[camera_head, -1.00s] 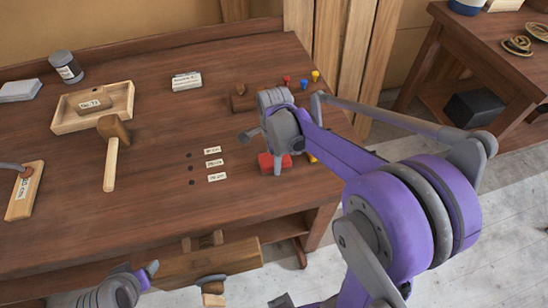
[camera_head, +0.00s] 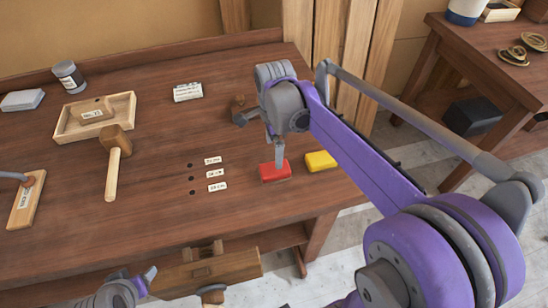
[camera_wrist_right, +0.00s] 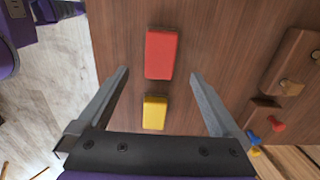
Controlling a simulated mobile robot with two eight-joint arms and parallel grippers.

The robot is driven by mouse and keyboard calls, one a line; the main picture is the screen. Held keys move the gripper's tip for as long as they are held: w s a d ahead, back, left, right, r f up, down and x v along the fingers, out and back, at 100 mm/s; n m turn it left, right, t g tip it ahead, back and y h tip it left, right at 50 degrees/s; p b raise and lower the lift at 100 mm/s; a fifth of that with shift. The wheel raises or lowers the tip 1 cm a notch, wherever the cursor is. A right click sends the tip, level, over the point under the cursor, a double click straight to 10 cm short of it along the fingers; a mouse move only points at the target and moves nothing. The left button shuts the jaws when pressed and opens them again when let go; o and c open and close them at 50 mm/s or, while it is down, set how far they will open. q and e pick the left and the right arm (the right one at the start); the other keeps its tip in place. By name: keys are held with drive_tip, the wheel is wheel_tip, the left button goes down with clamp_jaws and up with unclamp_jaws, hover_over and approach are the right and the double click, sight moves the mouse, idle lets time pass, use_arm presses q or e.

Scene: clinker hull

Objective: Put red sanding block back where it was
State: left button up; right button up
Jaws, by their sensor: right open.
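The red sanding block (camera_head: 275,173) lies flat on the workbench near its right front part. It also shows in the right wrist view (camera_wrist_right: 161,54), just ahead of and between my finger lines. A yellow block (camera_head: 320,161) lies to its right, apart from it; in the right wrist view it (camera_wrist_right: 154,112) sits between my fingers. My right gripper (camera_head: 279,160) points down at the red block, open and empty (camera_wrist_right: 160,75); its height above the bench is hard to tell. Part of my left gripper (camera_head: 145,279) shows at the lower left; its jaws are unclear.
Three small labels (camera_head: 215,173) lie beside three dark holes left of the red block. A mallet (camera_head: 113,160), a wooden tray (camera_head: 68,130) and a white labelled box (camera_head: 188,92) are farther left. Small coloured pegs (camera_wrist_right: 277,125) stand right in the wrist view. The bench's middle is mostly clear.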

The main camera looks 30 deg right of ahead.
drive_tip(key=s+a+f+n+t, duration=0.2)
drive_tip(key=s+a+n+t, duration=0.1)
drive_tip(key=s+n, duration=0.4)
drive_tip(key=s+a+f+n+t, duration=0.2)
drive_tip(key=s+n, duration=0.4)
drive_tip(key=n, duration=0.7)
drive_tip(key=shift+s+a+f+n+t, duration=0.35)
drive_tip(key=shift+a+f+n+t, duration=0.05)
drive_tip(key=shift+a+f, duration=0.45)
